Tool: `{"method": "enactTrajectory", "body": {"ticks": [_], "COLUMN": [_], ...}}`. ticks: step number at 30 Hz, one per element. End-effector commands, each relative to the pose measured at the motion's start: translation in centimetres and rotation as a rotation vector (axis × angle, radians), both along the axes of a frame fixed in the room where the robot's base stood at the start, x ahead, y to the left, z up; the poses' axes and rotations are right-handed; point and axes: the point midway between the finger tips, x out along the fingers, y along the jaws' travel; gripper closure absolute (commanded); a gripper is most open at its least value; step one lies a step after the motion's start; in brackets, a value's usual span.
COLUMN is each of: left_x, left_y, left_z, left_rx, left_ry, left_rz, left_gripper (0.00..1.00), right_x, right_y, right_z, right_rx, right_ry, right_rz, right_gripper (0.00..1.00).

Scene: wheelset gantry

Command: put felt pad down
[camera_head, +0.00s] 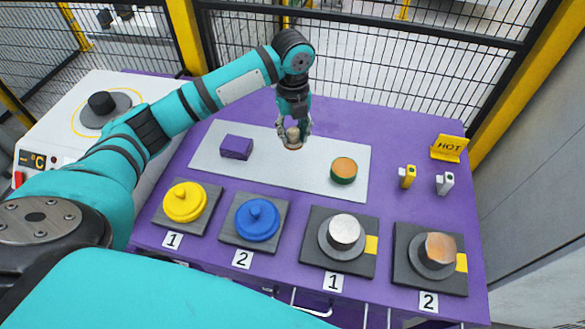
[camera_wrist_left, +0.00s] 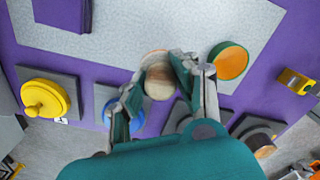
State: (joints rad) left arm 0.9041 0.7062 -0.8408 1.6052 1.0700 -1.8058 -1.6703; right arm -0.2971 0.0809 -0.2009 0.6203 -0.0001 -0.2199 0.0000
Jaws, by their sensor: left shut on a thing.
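My left gripper (camera_head: 293,135) reaches over the pale grey mat (camera_head: 290,175) on the purple table. It is shut on a small round beige piece with a brownish lower edge, which I take to be the felt pad (camera_head: 293,142). In the left wrist view the pad (camera_wrist_left: 159,80) sits between the two fingers (camera_wrist_left: 155,88), which hide its sides. The pad is over the back middle of the mat; I cannot tell whether it touches the mat. My right gripper is not in view.
A purple block (camera_head: 236,147) and a green cylinder with an orange top (camera_head: 343,170) stand on the mat. In front are a yellow knobbed disc (camera_head: 184,202), a blue one (camera_head: 257,219), and two metal-topped stations (camera_head: 343,231) (camera_head: 437,250). A HOT sign (camera_head: 449,147) stands right.

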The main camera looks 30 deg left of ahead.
Motion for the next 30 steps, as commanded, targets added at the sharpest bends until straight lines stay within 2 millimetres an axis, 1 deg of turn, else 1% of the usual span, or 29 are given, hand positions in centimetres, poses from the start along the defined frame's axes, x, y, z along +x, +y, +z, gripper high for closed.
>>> {"method": "enactTrajectory", "body": {"ticks": [3, 6, 12, 15, 20, 25, 27, 30], "left_x": [0.3, 0.4, 0.3, 0.4, 0.4, 0.3, 0.4, 0.4], "left_y": [0.3, 0.5, 0.5, 0.4, 0.5, 0.4, 0.5, 0.5], "left_z": [-0.6, -1.6, -5.3, -6.4, -7.6, -10.0, -10.5, -10.6], "left_rx": [0.001, 0.002, 0.003, 0.002, 0.004, 0.003, 0.003, 0.003], "left_ry": [0.004, 0.008, 0.008, 0.006, 0.005, 0.006, 0.005, 0.002], "left_rz": [-0.086, -0.114, -0.118, -0.118, -0.117, -0.117, -0.117, -0.118], "left_gripper": [0.96, 0.96, 0.96, 0.96, 0.96, 0.96, 0.96, 0.96], "right_x": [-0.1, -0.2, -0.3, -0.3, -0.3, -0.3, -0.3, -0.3], "right_y": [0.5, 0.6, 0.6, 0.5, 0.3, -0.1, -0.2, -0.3], "right_z": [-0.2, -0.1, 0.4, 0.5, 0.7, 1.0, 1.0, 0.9], "right_rx": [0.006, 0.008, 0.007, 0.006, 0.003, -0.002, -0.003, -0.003], "right_ry": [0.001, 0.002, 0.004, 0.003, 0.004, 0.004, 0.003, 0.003], "right_rz": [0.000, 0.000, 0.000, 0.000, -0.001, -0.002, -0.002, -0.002], "right_gripper": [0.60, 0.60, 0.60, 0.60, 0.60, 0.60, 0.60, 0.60]}}
